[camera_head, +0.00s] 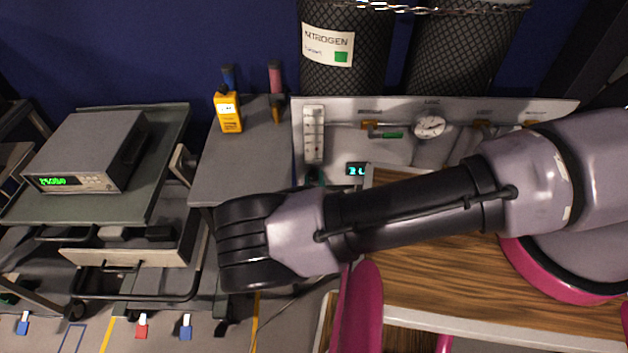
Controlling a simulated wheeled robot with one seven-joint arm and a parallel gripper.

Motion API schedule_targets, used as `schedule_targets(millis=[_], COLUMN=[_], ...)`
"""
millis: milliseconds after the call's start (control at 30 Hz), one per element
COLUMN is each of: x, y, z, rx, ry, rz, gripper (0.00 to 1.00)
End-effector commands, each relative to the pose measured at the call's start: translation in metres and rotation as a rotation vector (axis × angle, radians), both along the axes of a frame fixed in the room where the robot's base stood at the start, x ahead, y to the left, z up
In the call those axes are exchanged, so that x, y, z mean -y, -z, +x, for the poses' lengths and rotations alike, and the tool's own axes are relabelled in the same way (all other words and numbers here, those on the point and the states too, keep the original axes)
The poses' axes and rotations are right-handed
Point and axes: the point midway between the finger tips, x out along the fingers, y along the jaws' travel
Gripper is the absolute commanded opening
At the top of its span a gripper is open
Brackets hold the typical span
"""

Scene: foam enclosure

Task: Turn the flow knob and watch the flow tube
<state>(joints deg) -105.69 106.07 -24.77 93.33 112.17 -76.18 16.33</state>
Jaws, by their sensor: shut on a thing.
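The flow tube (314,133) is a clear upright scale on the left part of the pale panel (345,112). Any float or level inside it is too small to read. A dark green part (316,178) shows just below the tube, partly hidden behind my arm; I cannot tell if it is the flow knob. My arm crosses the picture from the right, and its dark bend covers the area below the panel's left end. My gripper is hidden behind the arm, so its grip does not show.
A round gauge (430,126) and a small green-lit display (356,170) are on the panel. Gas cylinders (345,75) stand behind it. A yellow meter (228,111) stands on the grey bench (243,165). A cart (165,150) with a digital instrument (88,150) is at left.

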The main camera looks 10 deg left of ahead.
Motion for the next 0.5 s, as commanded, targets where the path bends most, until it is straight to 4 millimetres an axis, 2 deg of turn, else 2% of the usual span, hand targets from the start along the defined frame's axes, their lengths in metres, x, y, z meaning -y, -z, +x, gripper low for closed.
schedule_targets(millis=[500], x=[0.0005], y=[0.0002], z=[-0.0009], rx=[0.088], ry=[0.000], rz=[-0.375], gripper=[0.00])
